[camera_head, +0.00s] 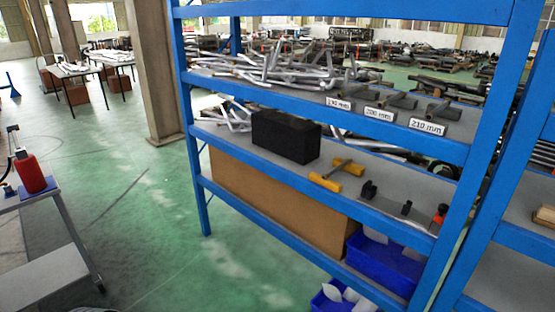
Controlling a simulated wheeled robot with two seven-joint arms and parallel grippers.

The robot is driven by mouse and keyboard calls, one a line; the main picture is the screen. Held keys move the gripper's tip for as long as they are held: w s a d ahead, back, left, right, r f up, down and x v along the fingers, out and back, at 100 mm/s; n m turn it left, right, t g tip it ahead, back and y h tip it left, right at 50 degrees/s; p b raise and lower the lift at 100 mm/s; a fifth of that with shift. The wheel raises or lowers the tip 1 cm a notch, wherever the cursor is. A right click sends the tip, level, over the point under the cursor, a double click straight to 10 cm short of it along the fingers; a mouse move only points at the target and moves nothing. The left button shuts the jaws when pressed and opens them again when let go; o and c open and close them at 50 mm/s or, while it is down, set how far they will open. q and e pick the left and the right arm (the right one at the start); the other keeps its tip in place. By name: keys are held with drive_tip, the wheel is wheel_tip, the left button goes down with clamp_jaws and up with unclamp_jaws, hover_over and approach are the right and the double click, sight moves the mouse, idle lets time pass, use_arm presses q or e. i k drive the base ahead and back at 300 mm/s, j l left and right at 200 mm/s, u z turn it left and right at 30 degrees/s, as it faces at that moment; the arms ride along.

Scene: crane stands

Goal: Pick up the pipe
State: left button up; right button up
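Several silver, bent metal pipes (290,72) lie in a loose pile on the upper shelf (215,78) of the blue rack. More silver tubes (234,119) lie at the left end of the shelf below, partly hidden behind a black box. Dark metal pieces (436,109) stand at the right of the upper shelf, behind white labels with millimetre sizes, one reading 210 mm (427,127). I cannot tell which single piece is the task's pipe. Neither of my grippers can be made out in the view.
The lower shelf holds a black box (286,137), a yellow-handled tool (339,174) and small dark parts (386,199). Below are a cardboard box (270,200) and a blue bin (385,266). A cart (62,225) with a red cylinder (30,172) stands left. Green floor (150,220) between is clear.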

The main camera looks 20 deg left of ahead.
sight(325, 176)
drive_tip(key=i+j+u, duration=0.1)
drive_tip(key=z, duration=1.95)
drive_tip(key=u, duration=1.9)
drive_tip(key=i+j+z, duration=0.1)
drive_tip(key=z, duration=0.25)
drive_tip(key=i+j+z, duration=0.1)
drive_tip(key=z, duration=0.25)
drive_tip(key=j+z, duration=0.3)
drive_tip(key=i+j+z, duration=0.15)
drive_tip(key=j, duration=0.5)
drive_tip(key=i+j+z, duration=0.15)
drive_tip(key=j, duration=0.5)
drive_tip(key=i+j+z, duration=0.15)
drive_tip(key=j, duration=0.5)
drive_tip(key=i+j+z, duration=0.15)
drive_tip(key=j, duration=0.55)
